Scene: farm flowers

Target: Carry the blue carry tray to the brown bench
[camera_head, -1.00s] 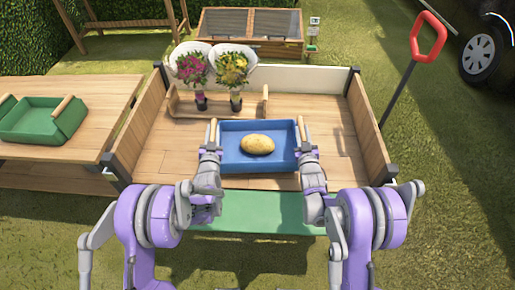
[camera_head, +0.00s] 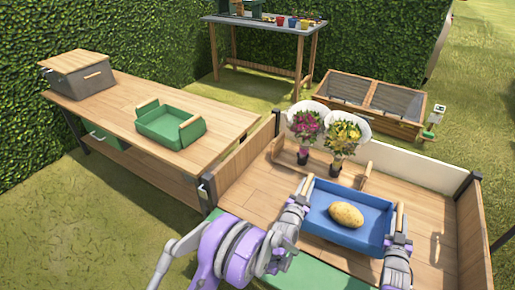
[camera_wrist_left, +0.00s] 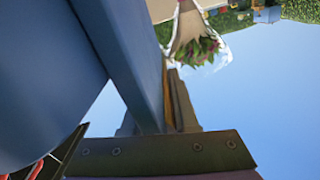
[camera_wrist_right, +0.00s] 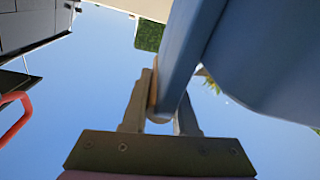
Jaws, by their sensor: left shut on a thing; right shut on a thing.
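The blue carry tray (camera_head: 335,236) holds one potato (camera_head: 346,215) and is between my two grippers in the head view, over the wooden cart bed (camera_head: 255,190). My left gripper (camera_head: 304,192) is shut on the tray's left handle. My right gripper (camera_head: 398,228) is shut on its right handle. The tray's blue side shows close up in the left wrist view (camera_wrist_left: 130,60) and the right wrist view (camera_wrist_right: 190,50). A brown wooden bench (camera_head: 215,110) stands to the left of the cart.
A green tray (camera_head: 165,128) and a grey box with a wooden lid (camera_head: 82,80) stand on the bench. Two flower bouquets stand in a wooden holder (camera_head: 365,178) at the back of the cart bed. A cold frame (camera_head: 375,108) and a potting table (camera_head: 262,24) are behind. The bench's front stretch is bare.

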